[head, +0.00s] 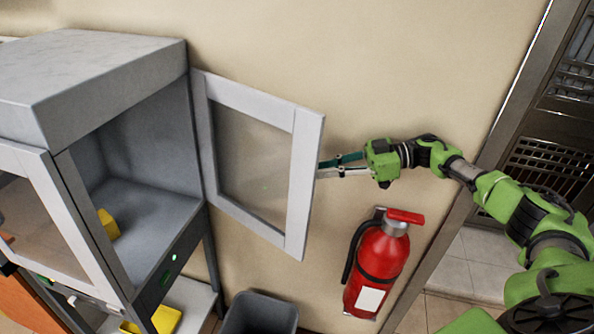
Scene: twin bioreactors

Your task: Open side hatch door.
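The side hatch door (303,165) is a light grey frame around a see-through pane. It is swung wide open from the right side of the grey cabinet (108,85), hinged at its left edge. My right gripper (322,169) is at the door's free right edge. Its two fingers point left and show a gap between them. The fingertips end at the door edge or just behind it; I cannot tell if they touch it. My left gripper is not in view.
A red fire extinguisher (381,262) is on the wall below my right gripper. A dark bin (259,315) stands below the door. Yellow objects (108,224) show inside the cabinet and on the lower shelf (196,302). A metal door frame (500,130) is at the right.

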